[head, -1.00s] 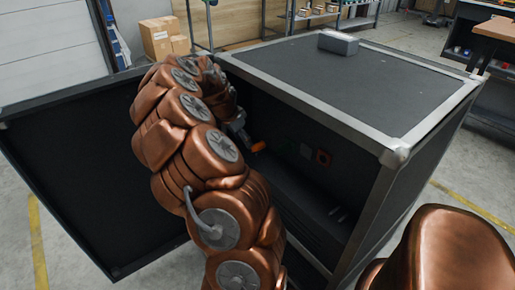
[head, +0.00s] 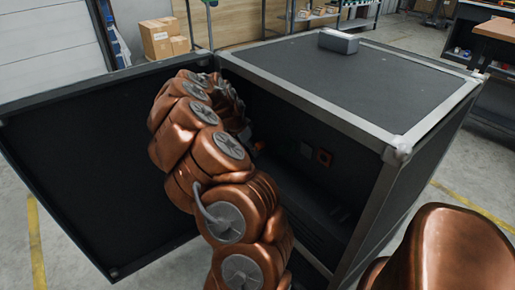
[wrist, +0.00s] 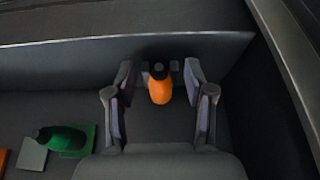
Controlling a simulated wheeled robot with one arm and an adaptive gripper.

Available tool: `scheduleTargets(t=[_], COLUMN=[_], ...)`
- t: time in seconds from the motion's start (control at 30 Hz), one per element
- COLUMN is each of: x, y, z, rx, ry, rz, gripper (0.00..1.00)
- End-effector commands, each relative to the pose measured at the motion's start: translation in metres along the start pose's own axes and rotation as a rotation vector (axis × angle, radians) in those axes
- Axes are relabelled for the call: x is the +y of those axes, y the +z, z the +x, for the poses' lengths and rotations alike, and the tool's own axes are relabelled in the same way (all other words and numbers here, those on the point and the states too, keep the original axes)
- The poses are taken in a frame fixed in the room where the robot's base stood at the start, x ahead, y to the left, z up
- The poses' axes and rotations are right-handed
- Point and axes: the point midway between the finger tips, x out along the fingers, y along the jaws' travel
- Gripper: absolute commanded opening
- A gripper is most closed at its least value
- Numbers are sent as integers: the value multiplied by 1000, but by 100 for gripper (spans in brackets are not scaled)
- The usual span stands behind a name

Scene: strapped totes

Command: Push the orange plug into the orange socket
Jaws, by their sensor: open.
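The orange plug (wrist: 160,88), with a black end, sits between the two open fingers of my gripper (wrist: 159,76) in the wrist view. There is a visible gap on each side of it. In the head view only a bit of the orange plug (head: 259,145) shows beside my arm, inside the case. The orange socket (head: 323,156) is a square with a dark centre on the inner wall, to the right of the plug. An orange edge (wrist: 4,158), probably that socket, shows at the far left of the wrist view. My arm mostly hides the gripper in the head view.
A green plug (wrist: 60,138) is at a green plate (wrist: 87,140), left of my gripper, with a grey plate (wrist: 32,155) beside it. The case's open door (head: 90,180) stands left of my arm. A grey box (head: 338,42) lies on the case top (head: 350,85).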

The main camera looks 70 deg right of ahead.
Motion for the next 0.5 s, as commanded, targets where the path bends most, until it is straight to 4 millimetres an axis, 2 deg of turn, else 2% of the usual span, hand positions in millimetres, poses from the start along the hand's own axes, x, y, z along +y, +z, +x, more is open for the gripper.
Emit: scheduleTargets(t=[0.27, 0.5], x=[0, 0], y=[0, 0], z=[0, 0], rx=[0, 0], ry=[0, 0], rz=[0, 0], gripper=[53, 29])
